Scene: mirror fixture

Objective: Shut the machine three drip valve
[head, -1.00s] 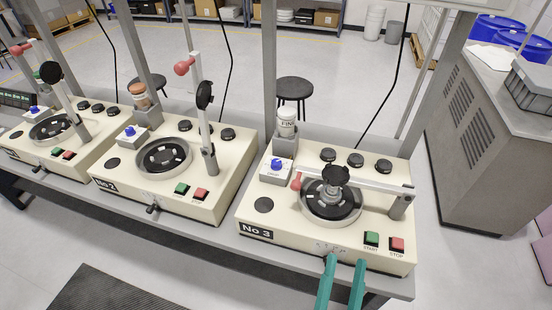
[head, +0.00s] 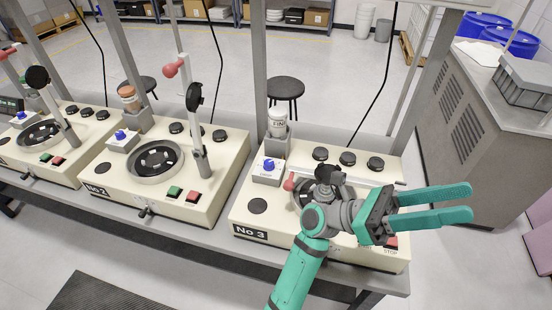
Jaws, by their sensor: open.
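Machine No 3 (head: 246,232) is the cream unit at the right of the row. A blue knob (head: 269,165), which looks like its drip valve, sits on a small light box at the machine's back left. A white bottle (head: 277,124) stands in a grey holder just behind the knob. I cannot tell from the knob whether the valve is open or shut. My gripper (head: 470,202) is open and empty, with its two teal fingers pointing right. It is over the machine's right end, well to the right of the knob and apart from it. My arm hides much of the round plate and the front buttons.
A red-tipped lever arm (head: 289,182) lies low across machine No 3, close to the knob's right. Machine No 2 (head: 200,155) stands to the left, its lever arm upright. A grey upright post (head: 261,70) rises behind the knob. A grey cabinet (head: 465,130) stands at right.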

